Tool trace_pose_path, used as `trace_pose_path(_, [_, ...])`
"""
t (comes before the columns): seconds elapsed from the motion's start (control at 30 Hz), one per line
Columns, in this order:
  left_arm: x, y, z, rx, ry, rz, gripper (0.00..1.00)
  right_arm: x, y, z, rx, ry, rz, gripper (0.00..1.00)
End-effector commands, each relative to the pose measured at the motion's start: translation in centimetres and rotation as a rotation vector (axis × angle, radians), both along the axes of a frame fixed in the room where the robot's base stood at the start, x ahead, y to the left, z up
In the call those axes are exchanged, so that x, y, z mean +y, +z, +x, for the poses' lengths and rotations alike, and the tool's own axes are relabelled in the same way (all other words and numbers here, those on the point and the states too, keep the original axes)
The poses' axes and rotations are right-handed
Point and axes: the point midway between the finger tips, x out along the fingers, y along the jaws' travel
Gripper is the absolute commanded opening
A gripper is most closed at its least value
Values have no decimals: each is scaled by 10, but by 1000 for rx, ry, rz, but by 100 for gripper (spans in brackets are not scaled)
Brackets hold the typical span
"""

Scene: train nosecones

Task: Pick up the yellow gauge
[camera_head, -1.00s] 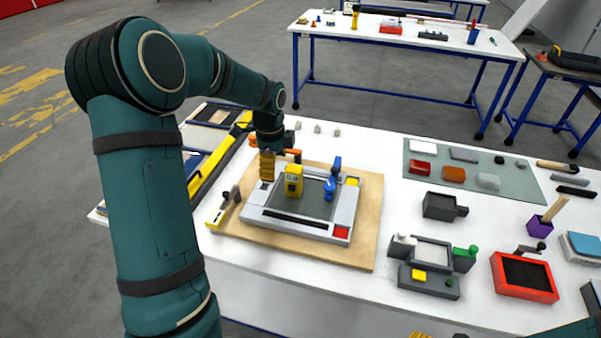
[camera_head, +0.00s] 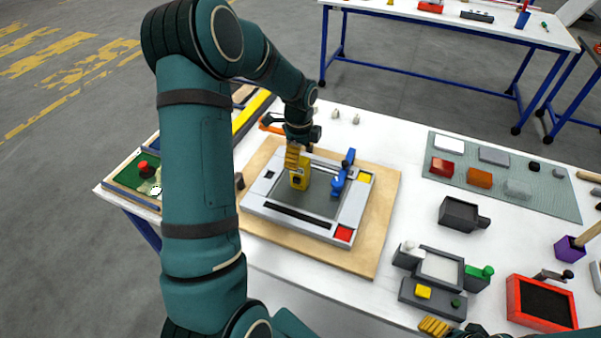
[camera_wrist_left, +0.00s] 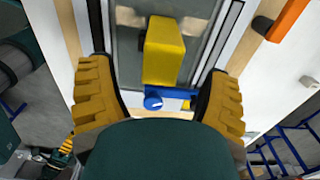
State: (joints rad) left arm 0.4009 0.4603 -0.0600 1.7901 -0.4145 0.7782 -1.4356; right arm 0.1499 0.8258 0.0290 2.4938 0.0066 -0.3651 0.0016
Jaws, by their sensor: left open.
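The yellow gauge (camera_head: 300,180) stands upright on the dark inner plate of a grey frame (camera_head: 286,222). My left gripper (camera_head: 295,158) is open, right by the gauge's upper part in the head view, with a finger partly in front of it. In the left wrist view, the yellow gauge (camera_wrist_left: 164,52) lies between the two spread yellow fingers of the left gripper (camera_wrist_left: 160,85), with visible gaps on both sides. My right gripper (camera_head: 435,326) shows only its yellow fingers at the bottom edge, and its opening is unclear.
A blue clamp (camera_head: 343,176) stands on the frame just right of the gauge. The frame rests on a wooden board (camera_head: 384,226). A grey fixture (camera_head: 433,291), a red tray (camera_head: 541,303) and a green mat (camera_head: 548,202) with blocks lie to the right.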

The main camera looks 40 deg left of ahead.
Motion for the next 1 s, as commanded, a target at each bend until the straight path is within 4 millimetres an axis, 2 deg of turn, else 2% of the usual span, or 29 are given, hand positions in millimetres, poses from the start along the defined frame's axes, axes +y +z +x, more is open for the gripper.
trace_pose_path(0.17, [0, -12, 0, 2, 0, -1, 78, 0, 0, 0, 0, 0, 0, 69])
trace_pose_path(0.4, [-1, -46, 2, 3, 0, 0, 78, 0, 1, 0, 0, 0, 0, 69])
trace_pose_path(0.5, [-1, -54, 2, 1, 0, 1, 78, 0, 1, 0, 0, 0, 0, 69])
trace_pose_path(0.77, [-1, -56, 3, -1, 0, 1, 78, 0, 1, 0, 0, 0, 0, 69])
trace_pose_path(0.8, [-1, -56, 3, -1, 0, 1, 75, 0, 1, 0, 0, 0, 0, 69])
trace_pose_path(0.87, [-1, -56, 3, -1, 0, 1, 54, 0, 1, 0, 0, 0, 0, 69])
trace_pose_path(1.0, [-1, -56, 3, -1, 0, 1, 5, 0, 1, 0, 0, 0, 0, 69])
